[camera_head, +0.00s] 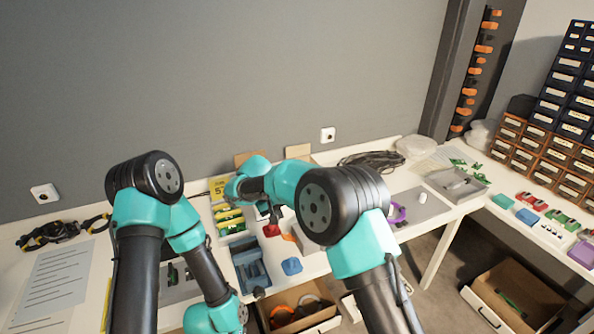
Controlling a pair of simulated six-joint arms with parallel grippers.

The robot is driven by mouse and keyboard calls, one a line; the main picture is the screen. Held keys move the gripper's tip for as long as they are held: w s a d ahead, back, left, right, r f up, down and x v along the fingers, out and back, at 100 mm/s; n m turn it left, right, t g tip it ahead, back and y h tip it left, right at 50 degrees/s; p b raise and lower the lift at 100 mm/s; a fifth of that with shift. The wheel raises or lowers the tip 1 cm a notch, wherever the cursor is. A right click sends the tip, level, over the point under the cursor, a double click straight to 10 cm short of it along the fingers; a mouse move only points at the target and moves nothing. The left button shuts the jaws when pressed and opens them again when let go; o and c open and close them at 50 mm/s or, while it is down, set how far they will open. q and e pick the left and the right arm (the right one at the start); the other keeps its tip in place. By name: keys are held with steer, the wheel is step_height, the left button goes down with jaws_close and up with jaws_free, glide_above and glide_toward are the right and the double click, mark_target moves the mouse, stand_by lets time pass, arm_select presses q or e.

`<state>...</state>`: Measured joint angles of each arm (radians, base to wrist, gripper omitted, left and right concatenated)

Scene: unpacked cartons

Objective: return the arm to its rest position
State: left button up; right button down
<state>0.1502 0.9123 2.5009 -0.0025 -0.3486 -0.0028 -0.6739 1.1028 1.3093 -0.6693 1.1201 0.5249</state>
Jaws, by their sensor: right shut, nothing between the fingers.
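My right arm comes in from the lower right, bends at its dark elbow and reaches left over the table. My right gripper (273,214) is small and dark, below the teal wrist, above the middle of the white table (312,262). It is shut and holds nothing. A red piece (271,230) shows just below it; whether they touch is unclear. My left arm comes up from the lower left, and its forearm folds down to a teal wrist at the bottom edge. The left gripper's fingers cannot be made out.
A blue-grey tray (250,262) and a blue piece (291,266) lie between the arms. A purple ring (397,215) is right of the right elbow. A grey tray (456,184) and drawer cabinets (562,110) stand right. A carton (515,292) is below the table.

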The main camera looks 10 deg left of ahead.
steer(key=s+d+f+m+g+y, duration=0.25)
steer(key=s+d+f, duration=0.25)
steer(key=d+f, duration=0.55)
steer(key=s+d+f+m+g+y, duration=0.1)
steer(key=s+d+f+y, duration=0.2)
steer(key=s+d+f, duration=0.55)
steer(key=s+d+f+m+t, duration=0.1)
steer(key=s+d+f+m, duration=0.1)
steer(key=s+d, duration=0.7)
steer(key=s+d+f+m+t+y, duration=0.1)
steer(key=s+d+f, duration=0.3)
steer(key=s+d, duration=0.4)
steer(key=shift+s+d+m, duration=0.4)
steer(key=shift+d+m, duration=0.35)
steer(key=shift+d, duration=0.2)
steer(key=shift+w+t+y, duration=0.1)
steer(key=shift+t+y, duration=0.15)
